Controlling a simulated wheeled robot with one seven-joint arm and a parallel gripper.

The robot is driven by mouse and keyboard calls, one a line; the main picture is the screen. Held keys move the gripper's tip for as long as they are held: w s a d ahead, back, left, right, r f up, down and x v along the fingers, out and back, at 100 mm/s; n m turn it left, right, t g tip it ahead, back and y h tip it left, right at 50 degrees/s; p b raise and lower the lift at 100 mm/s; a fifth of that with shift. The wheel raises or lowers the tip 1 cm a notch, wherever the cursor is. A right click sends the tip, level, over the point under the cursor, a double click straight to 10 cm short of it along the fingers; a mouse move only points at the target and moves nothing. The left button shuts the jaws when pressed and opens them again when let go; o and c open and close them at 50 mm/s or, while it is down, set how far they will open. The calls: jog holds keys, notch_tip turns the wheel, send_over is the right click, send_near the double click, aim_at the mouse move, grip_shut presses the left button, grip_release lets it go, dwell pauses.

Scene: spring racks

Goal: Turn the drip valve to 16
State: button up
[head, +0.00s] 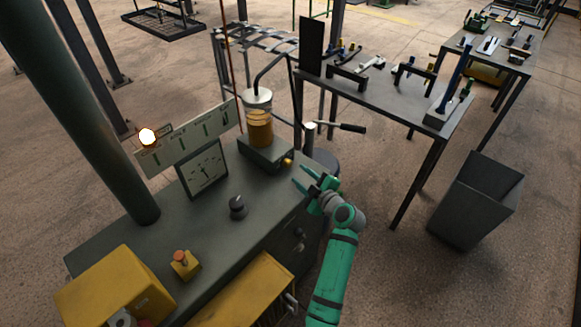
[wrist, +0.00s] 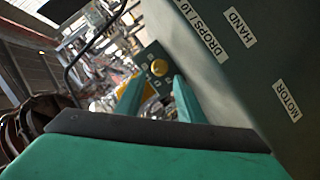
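A yellow knob (head: 288,162), which looks like the drip valve, sits on the front end of a grey box (head: 262,153) under a glass jar of amber liquid (head: 260,128). In the wrist view the yellow knob (wrist: 159,68) lies beyond and between my fingertips, on a dark plate. My gripper (head: 301,177) is open and empty, just right of the knob and apart from it. Its two green fingers also show spread in the wrist view (wrist: 158,88). A square dial (head: 203,170) with a needle stands on the bench; its numbers are too small to read.
The bench (head: 190,220) also carries a dark knob (head: 238,206), an orange-topped button box (head: 184,264) and a yellow case (head: 115,290). In the wrist view, a panel (wrist: 240,75) bears DROPS, HAND and MOTOR labels. A horizontal handle (head: 340,126) lies behind my gripper; open floor lies right.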

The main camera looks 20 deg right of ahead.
aim_at(290, 165)
jog(key=x, duration=0.7)
jog(key=c, duration=0.8)
